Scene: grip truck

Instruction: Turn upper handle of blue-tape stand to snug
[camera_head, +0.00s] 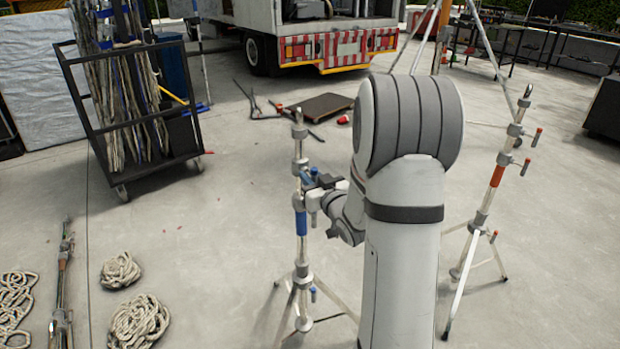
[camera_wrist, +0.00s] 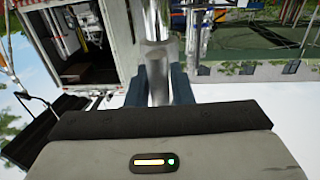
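The blue-tape stand (camera_head: 301,222) stands upright left of my arm in the head view, with a blue band around its pole and splayed legs below. My gripper (camera_head: 309,180) is at the stand's upper collar, just above the blue tape. In the wrist view, which looks upside down, my gripper (camera_wrist: 159,88) has its two blue-grey fingers on either side of a silver part of the stand (camera_wrist: 157,60). I cannot tell whether the fingers touch it. The upper handle is not clearly visible at the fingers.
A red-tape stand (camera_head: 497,176) with red-tipped handles stands right of my arm. A rope cart (camera_head: 135,110) is at left, with rope coils (camera_head: 139,322) on the floor nearer. A truck (camera_head: 300,35) and a flat brown board (camera_head: 320,106) lie behind. Open concrete surrounds the blue-tape stand.

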